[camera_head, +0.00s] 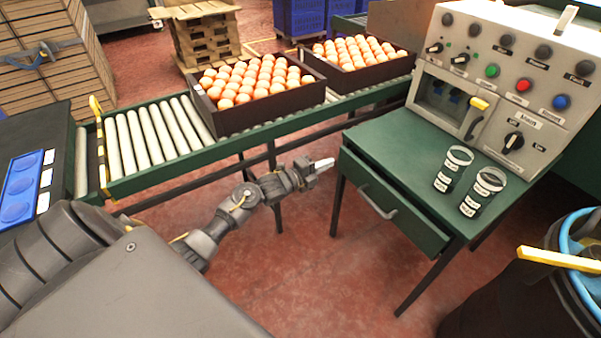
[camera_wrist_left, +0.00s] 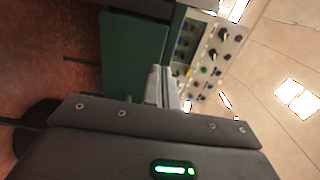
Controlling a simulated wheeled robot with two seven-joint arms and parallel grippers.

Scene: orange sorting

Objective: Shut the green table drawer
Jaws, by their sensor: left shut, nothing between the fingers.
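The green table (camera_head: 400,138) stands at the right in the head view. Its green drawer (camera_head: 405,222), with a grey bar handle (camera_head: 377,204), faces my left arm. A dark gap along the drawer's top edge suggests it stands a little out, but how far is hard to tell. My left gripper (camera_head: 325,164) is shut and empty, to the left of the drawer and apart from the handle. In the left wrist view, its fingers (camera_wrist_left: 162,86) are together in front of a green table surface (camera_wrist_left: 135,55). My right gripper is not in view.
Two cups (camera_head: 453,168) (camera_head: 483,190) and a control panel (camera_head: 510,75) stand on the table. A roller conveyor (camera_head: 150,135) with two crates of oranges (camera_head: 270,115) (camera_head: 375,72) runs behind. A dark bin (camera_head: 520,300) is at lower right. Red floor lies free before the drawer.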

